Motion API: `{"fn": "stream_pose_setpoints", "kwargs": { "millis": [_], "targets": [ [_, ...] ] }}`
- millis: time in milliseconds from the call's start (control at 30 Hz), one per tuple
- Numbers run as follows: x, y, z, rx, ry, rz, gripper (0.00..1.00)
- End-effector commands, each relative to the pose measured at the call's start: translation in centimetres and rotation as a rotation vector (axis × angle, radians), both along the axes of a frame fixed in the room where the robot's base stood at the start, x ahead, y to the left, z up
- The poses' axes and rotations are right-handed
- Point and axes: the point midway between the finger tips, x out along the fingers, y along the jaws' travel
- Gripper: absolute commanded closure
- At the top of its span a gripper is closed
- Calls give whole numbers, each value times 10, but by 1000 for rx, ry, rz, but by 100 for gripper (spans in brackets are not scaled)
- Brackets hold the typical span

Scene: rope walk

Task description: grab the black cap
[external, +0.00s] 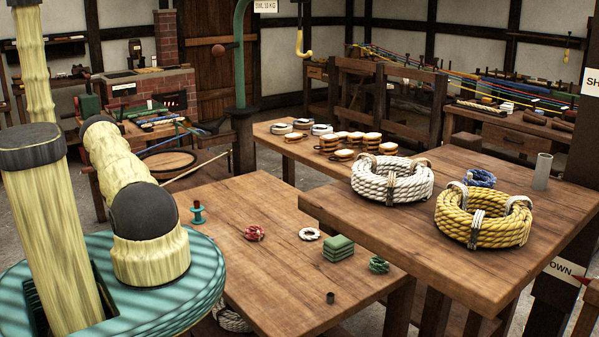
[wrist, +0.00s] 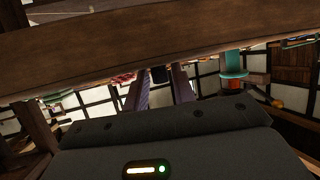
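The black cap (external: 330,297) is a small, dark, upright cylinder near the front edge of the lower wooden table (external: 270,285) in the external view. In the wrist view, where the scene looks upside down, a small black shape (wrist: 159,75) that looks like the cap shows between the fingertips. My gripper (wrist: 162,82) has its two dark fingers apart, with a gap between them. Whether the black shape is between the fingers or beyond them I cannot tell. The gripper is hidden in the external view, and nothing touches the cap there.
A teal spool (external: 197,212), red rope coil (external: 254,233), white ring (external: 310,234), green stack (external: 338,249) and green coil (external: 378,265) lie on the same table. A higher table (external: 490,280) with big rope coils stands at right. Bare wood surrounds the cap.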

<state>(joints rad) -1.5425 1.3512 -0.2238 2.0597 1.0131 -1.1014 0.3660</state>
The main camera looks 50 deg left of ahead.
Motion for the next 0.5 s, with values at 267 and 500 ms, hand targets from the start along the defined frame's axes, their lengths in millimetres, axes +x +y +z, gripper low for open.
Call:
{"fn": "stream_pose_setpoints", "kwargs": {
  "millis": [267,500],
  "targets": [
    [0,0,0,0,0,0,100],
    [0,0,4,1,-1,0,100]
  ]
}}
